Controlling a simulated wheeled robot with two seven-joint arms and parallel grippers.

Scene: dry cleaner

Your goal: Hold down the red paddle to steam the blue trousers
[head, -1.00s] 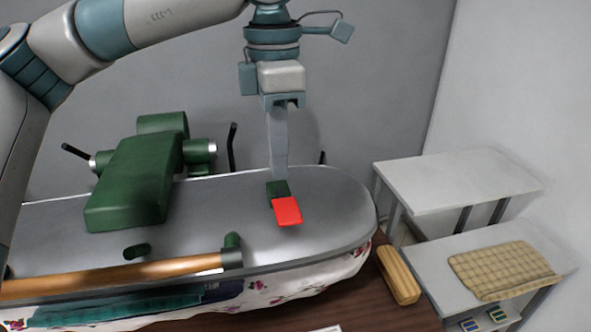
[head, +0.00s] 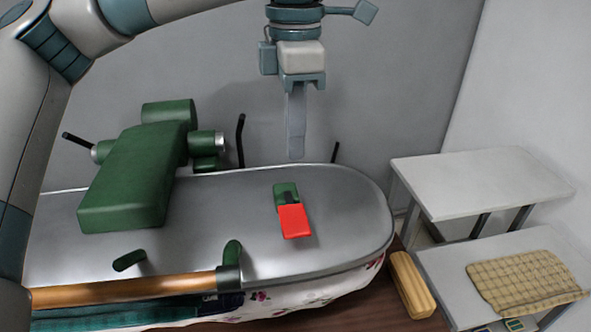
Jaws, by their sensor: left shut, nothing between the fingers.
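The red paddle (head: 294,221) sticks out from a small green mount on the grey metal top of the press (head: 345,215), right of its middle. My left gripper (head: 296,158) is shut and empty. It points down above and behind the paddle, apart from it. The blue trousers are hard to make out; a dark blue piece of cloth (head: 222,306) shows at the front edge under the press top, partly hidden by the wooden bar. My right gripper is not in view.
A green block-shaped part (head: 125,188) stands on the press at the left. A wooden bar (head: 130,291) runs along the front. A wooden block (head: 411,284) lies right of the press. Two white tables (head: 485,180) stand at the right, the lower one with a checked cloth (head: 525,281).

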